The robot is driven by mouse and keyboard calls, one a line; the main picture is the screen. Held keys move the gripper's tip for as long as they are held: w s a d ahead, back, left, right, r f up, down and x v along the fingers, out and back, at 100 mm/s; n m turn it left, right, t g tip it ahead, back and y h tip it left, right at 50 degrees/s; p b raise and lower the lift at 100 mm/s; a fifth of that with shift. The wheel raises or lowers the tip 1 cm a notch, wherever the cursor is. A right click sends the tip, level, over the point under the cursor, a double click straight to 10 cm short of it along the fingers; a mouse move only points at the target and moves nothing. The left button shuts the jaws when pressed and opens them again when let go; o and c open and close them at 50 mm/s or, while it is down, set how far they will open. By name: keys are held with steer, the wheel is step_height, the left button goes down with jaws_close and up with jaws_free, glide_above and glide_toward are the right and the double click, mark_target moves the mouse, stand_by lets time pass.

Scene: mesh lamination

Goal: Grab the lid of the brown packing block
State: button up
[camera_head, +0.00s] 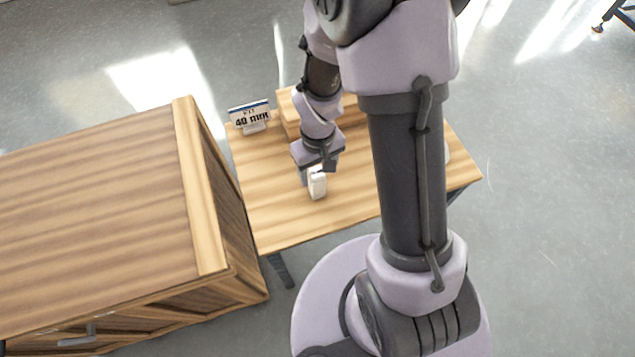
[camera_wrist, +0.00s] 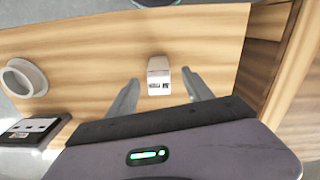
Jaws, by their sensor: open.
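My gripper (camera_head: 312,174) is open and points down over the wooden table (camera_head: 275,215). A small pale block (camera_head: 318,187) with a printed label stands right below it on the table. In the wrist view, this small block (camera_wrist: 158,76) shows between my two spread fingers (camera_wrist: 160,95), with a gap on each side. Its top is light tan and its labelled face is white. I cannot tell how far below the fingertips it is. I see no block that is clearly brown and no separate lid seam.
A wooden riser (camera_head: 288,112) stands at the table's back, partly hidden by my arm. A "40 mm" sign (camera_head: 250,118) is beside it. A large wooden cabinet (camera_head: 100,200) borders the left. The wrist view shows a white round cup (camera_wrist: 22,78) and a dark labelled box (camera_wrist: 35,130).

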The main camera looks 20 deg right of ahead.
mark_target(317, 182)
step_height(317, 182, down, 3)
steer(key=shift+r+b, duration=0.1)
steer(key=shift+b, duration=0.2)
steer(key=f+b, duration=0.1)
steer(key=f, duration=0.1)
steer(key=w+f+b, duration=0.1)
steer(key=f, duration=0.2)
steer(key=shift+d+f+b, duration=0.15)
steer(key=shift+b, duration=0.2)
steer(key=shift+c, duration=1.1)
jaws_close()
